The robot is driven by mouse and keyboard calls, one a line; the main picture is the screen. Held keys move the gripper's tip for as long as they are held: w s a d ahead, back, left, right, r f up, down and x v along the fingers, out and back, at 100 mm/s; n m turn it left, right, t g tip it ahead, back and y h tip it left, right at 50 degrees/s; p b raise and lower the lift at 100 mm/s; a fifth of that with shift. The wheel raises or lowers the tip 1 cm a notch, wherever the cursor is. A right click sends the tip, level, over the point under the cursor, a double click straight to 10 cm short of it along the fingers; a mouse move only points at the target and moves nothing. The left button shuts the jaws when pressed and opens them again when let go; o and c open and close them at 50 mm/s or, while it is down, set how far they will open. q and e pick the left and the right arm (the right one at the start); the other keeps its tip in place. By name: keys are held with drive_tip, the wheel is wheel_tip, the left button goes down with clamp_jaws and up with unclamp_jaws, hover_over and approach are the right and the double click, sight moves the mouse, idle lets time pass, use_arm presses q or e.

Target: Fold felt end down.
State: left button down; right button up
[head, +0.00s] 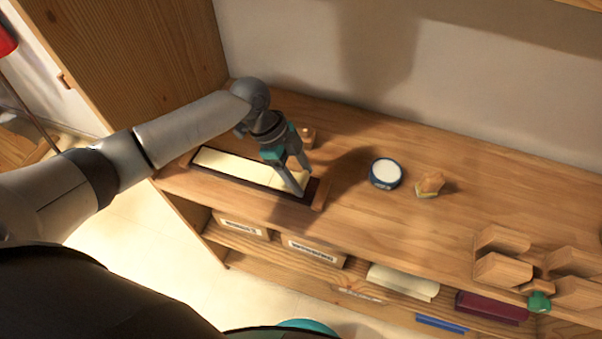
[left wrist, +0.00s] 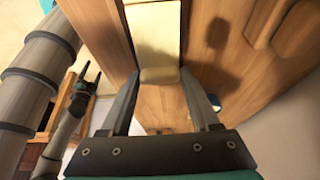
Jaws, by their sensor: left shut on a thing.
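The cream felt strip (head: 235,166) lies along a long dark tray (head: 201,169) at the left of the wooden shelf top. My left gripper (head: 296,186) reaches down over the strip's right end. In the left wrist view the felt (left wrist: 157,30) runs down from the top edge, and its near end sits between the fingertips of my left gripper (left wrist: 160,80), shut on its sides. A bent, slightly thicker lip shows at that end.
A small wooden block (head: 307,137) stands behind the tray. Wooden blocks (head: 503,269) stand at the far right. The shelf's middle is mostly clear.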

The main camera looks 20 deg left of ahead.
use_arm(q)
drive_tip(key=shift+a+r+h, duration=0.2)
drive_tip(key=shift+h, duration=0.1)
drive_tip(key=shift+a+r+p, duration=0.2)
drive_tip(key=shift+r+p, duration=0.3)
drive_tip(key=shift+p, duration=0.05)
drive_tip(key=shift+w+a+r+p, duration=0.1)
drive_tip(key=shift+a+r+p, duration=0.2)
drive_tip(key=shift+a+p, duration=0.15)
drive_tip(key=shift+c, duration=1.4)
unclamp_jaws()
drive_tip(key=shift+a, duration=0.15)
drive_tip(key=shift+o, duration=0.8)
drive_tip(key=shift+d, duration=0.2)
drive_tip(key=v, duration=1.5)
drive_tip(key=shift+a, duration=0.2)
